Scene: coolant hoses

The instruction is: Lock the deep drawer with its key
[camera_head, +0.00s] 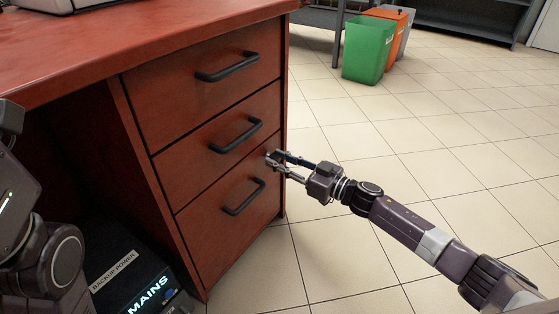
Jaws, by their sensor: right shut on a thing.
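The deep drawer (237,222) is the bottom one of three in the red-brown wooden desk. It is closed, with a dark bar handle (244,197) on its front. My right gripper (275,161) comes in from the right, and its fingertips are at the drawer's upper right corner. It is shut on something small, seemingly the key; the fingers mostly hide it. The lock is hidden there too, and I cannot tell whether the key is in it. Part of my left arm shows at the left edge, its gripper out of view.
The middle drawer (186,165) and top drawer (167,104) are closed. A black backup power box (125,270) stands under the desk (130,45). Green (366,52), orange and grey bins stand at the back. The tiled floor (440,140) right of the desk is clear.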

